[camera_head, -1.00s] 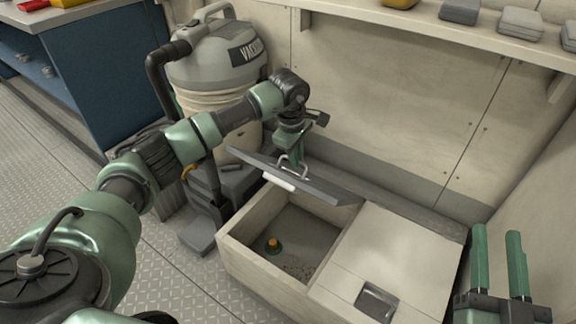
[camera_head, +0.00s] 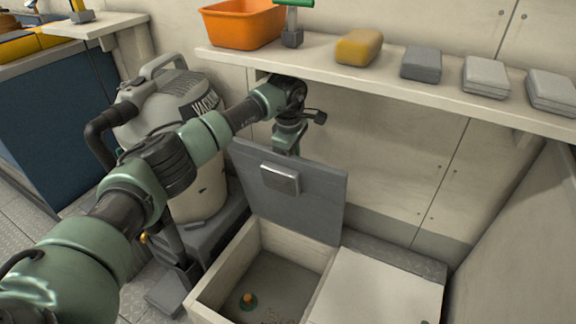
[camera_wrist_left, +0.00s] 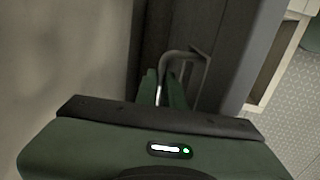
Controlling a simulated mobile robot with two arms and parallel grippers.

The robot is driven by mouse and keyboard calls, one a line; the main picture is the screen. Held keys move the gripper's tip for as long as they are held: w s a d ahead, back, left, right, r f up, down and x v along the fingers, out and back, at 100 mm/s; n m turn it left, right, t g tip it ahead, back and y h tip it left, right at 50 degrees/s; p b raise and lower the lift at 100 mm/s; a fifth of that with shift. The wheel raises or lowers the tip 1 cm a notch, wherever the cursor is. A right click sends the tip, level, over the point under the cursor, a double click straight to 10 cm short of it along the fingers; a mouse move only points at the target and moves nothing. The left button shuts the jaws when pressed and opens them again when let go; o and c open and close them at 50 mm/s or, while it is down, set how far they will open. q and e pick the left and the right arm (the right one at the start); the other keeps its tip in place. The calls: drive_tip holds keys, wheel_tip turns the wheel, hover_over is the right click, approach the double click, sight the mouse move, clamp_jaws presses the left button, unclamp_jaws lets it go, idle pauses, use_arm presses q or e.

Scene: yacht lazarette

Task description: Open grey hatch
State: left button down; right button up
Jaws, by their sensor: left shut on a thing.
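The grey hatch (camera_head: 300,200) stands steeply raised at the back of the open left compartment of the cream locker box (camera_head: 215,275). The face toward me carries a pale latch block (camera_head: 280,178). My left gripper (camera_head: 287,148) is behind the hatch's upper edge, its fingertips hidden there in the head view. In the left wrist view, its fingers (camera_wrist_left: 162,92) are shut on the hatch's bent metal handle (camera_wrist_left: 188,60). My right gripper is out of view.
A pale lid (camera_head: 375,290) covers the right side. The vacuum (camera_head: 165,130) stands left. Above, a shelf (camera_head: 330,75) holds an orange bin (camera_head: 243,22), a yellow sponge (camera_head: 359,46) and grey blocks.

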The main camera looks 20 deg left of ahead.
use_arm(q)
drive_tip(key=shift+w+d+f, duration=0.15)
drive_tip(key=shift+w+f, duration=0.15)
drive_tip(key=shift+w, duration=0.25)
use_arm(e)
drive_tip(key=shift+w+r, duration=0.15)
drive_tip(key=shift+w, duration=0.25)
use_arm(q)
drive_tip(key=c, duration=1.5)
unclamp_jaws()
drive_tip(key=shift+w, duration=0.1)
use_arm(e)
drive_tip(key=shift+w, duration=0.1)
use_arm(q)
drive_tip(key=shift+w, duration=0.1)
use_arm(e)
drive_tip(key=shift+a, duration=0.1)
